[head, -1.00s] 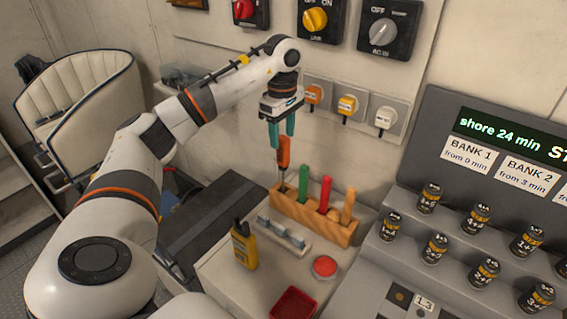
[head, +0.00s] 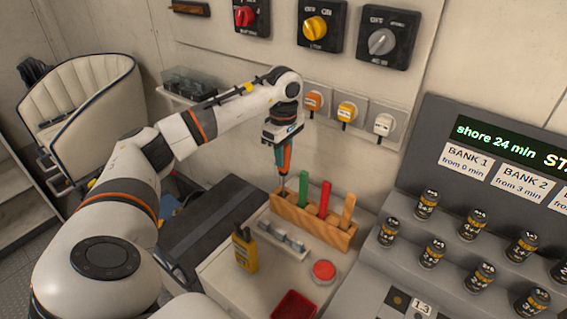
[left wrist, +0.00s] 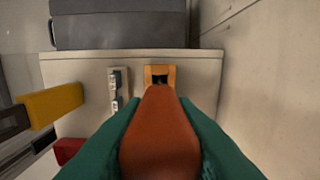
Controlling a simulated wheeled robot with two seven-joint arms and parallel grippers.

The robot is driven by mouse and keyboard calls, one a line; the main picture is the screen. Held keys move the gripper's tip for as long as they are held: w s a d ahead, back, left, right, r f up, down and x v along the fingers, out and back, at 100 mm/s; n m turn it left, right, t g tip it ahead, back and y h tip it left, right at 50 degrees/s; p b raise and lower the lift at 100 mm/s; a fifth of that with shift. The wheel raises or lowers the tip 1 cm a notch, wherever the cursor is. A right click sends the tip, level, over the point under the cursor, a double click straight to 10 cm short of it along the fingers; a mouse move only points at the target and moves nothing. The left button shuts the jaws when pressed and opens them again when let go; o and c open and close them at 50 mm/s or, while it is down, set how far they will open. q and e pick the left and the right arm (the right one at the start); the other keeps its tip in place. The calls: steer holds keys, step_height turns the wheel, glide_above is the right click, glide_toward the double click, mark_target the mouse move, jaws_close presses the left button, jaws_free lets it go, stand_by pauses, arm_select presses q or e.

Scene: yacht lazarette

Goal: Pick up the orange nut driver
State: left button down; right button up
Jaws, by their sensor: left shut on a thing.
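The orange nut driver (head: 287,158) stands nearly upright over the left end of the wooden rack (head: 316,230). My left gripper (head: 283,157) is shut on its handle from above, with a green finger on each side. In the left wrist view the orange handle (left wrist: 160,135) fills the space between the green fingers, and the rack end (left wrist: 160,70) shows beyond it. The thin shaft points down to the rack's left slot; I cannot tell whether its tip is still inside. My right gripper is not in view.
Green (head: 303,188), red (head: 324,197) and wooden-coloured (head: 348,209) handles stand in the rack close on the right. A yellow handheld device (head: 245,250), a red button (head: 324,270) and a red tray (head: 294,306) share the bench. Plugs (head: 346,111) line the wall behind.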

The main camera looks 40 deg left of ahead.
arm_select(q)
steer(key=shift+r, duration=0.1)
steer(key=shift+r, duration=0.35)
step_height(320, 180, up, 9)
steer(key=shift+r+b, duration=0.15)
steer(key=shift+b, duration=0.5)
